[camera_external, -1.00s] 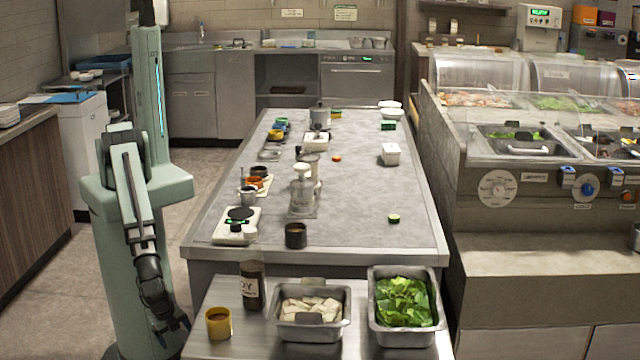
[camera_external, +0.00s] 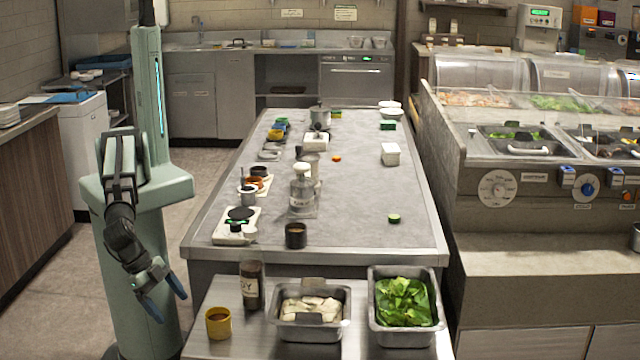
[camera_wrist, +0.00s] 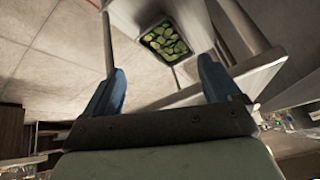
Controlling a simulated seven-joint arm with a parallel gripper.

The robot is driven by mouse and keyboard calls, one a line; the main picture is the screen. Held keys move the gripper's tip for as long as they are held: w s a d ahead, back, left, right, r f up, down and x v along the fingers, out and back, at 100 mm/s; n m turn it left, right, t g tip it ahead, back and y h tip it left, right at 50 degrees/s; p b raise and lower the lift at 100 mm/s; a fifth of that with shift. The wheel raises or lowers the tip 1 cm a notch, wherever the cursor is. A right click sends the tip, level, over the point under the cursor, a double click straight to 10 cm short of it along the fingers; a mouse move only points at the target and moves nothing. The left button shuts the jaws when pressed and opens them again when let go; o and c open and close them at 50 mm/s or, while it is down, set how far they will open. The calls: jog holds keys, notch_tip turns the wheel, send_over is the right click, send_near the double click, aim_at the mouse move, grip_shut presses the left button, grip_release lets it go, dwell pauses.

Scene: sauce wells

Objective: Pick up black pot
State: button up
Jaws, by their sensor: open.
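A small black pot (camera_external: 296,236) stands upright on the near part of the grey island table, right of a small scale. My gripper (camera_external: 167,302) hangs low beside my green column, left of the front counter and well apart from the pot. Its blue fingers are spread with nothing between them. In the wrist view my gripper (camera_wrist: 160,90) is also open and empty. The black pot cannot be made out in the wrist view.
On the front counter stand a yellow cup (camera_external: 218,323), a dark bottle (camera_external: 252,286), a pan of pale pieces (camera_external: 310,335) and a pan of green leaves (camera_external: 405,337). A scale (camera_external: 230,237) and a glass dispenser (camera_external: 302,195) flank the pot. The table's right half is mostly clear.

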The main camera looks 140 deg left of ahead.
jog(key=w+a+r+n+t, duration=0.1)
jog(key=w+r+n+t, duration=0.3)
jog(key=r, duration=1)
jog(key=w+a+r+n+g+y, duration=0.1)
jog(key=w+a+r+n+y, duration=0.1)
jog(key=a+r, duration=0.65)
jog(key=w+a+r+n+g+y, duration=0.15)
jog(key=a+r, duration=0.35)
jog(key=a, duration=0.7)
jog(key=n+g+h, duration=0.2)
jog(key=g, duration=0.2)
send_over(300, 233)
jog(key=s+d, duration=0.5)
notch_tip(300, 233, down, 6)
jog(key=shift+y, duration=0.35)
jog(key=x, duration=0.8)
jog(key=shift+w, duration=0.15)
jog(key=shift+x, duration=2.9)
jog(key=shift+d, duration=0.15)
